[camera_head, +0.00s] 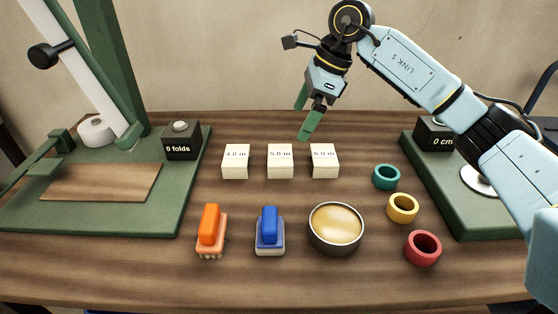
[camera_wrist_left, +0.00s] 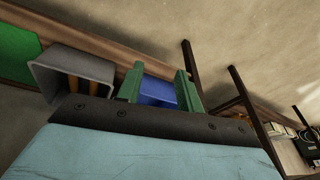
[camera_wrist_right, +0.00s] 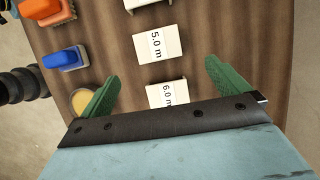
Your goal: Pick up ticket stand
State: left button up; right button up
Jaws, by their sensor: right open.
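Three white ticket stands are in a row mid-table in the head view: "4.0 m" (camera_head: 236,163), "5.0 m" (camera_head: 280,163) and "6.0 m" (camera_head: 324,163). My right gripper (camera_head: 304,119) is open and empty, above and behind the row. In the right wrist view, the "5.0 m" stand (camera_wrist_right: 156,45) and "6.0 m" stand (camera_wrist_right: 166,95) appear between its spread green fingers (camera_wrist_right: 160,78); the "6.0 m" stand is partly hidden by my gripper body.
In front of the stands are an orange brush (camera_head: 211,232), a blue brush (camera_head: 270,232) and a round tin (camera_head: 336,229). Teal (camera_head: 386,177), yellow (camera_head: 402,208) and red (camera_head: 423,248) rings lie right. Green-based devices (camera_head: 130,215) (camera_head: 470,215) flank the table.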

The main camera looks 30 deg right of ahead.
aim_at(286, 154)
jog(key=b+x, duration=0.1)
jog(key=x, duration=0.5)
jog(key=shift+a, duration=0.1)
jog(key=shift+f+b, duration=0.25)
jog(key=shift+b, duration=0.05)
jog(key=x, duration=0.1)
jog(key=b+x, duration=0.1)
jog(key=x, duration=0.1)
jog(key=b+x, duration=0.1)
jog(key=shift+s+f, duration=0.25)
jog(key=shift+f, duration=0.25)
pick_arm(q)
jog(key=w+d+r+t+h, duration=0.1)
jog(key=w+d+r+t, duration=0.3)
jog(key=r, duration=0.4)
jog(key=shift+w+d+r+t+h, duration=0.15)
jog(key=shift+w+r+t+h, duration=0.15)
jog(key=shift+w+t, duration=0.55)
pick_arm(e)
jog(key=c, duration=1)
pick_arm(q)
jog(key=shift+w+g, duration=0.2)
jog(key=shift+g, duration=0.05)
